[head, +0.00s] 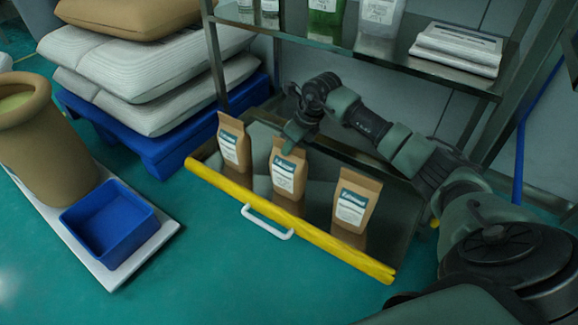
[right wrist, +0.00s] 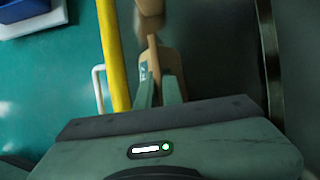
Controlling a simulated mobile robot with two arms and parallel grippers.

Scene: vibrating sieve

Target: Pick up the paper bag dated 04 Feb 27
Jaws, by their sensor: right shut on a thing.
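Three brown paper bags with teal and white labels stand in a pulled-out drawer with a yellow front edge (head: 290,222): a left bag (head: 233,145), a middle bag (head: 287,178) and a right bag (head: 354,203). The dates on the labels are too small to read. My right gripper (head: 292,138) is at the top of the middle bag and shut on it. In the right wrist view, the fingers (right wrist: 159,92) close on that bag's top edge. The bag looks upright, and I cannot tell whether it is lifted. My left gripper is not in view.
A white handle (head: 268,224) is on the drawer front. Shelves (head: 450,72) stand above and behind the drawer. White sacks (head: 160,75) lie on a blue pallet (head: 155,150) at left. A blue bin (head: 108,222) stands on a white platform. The front floor is clear.

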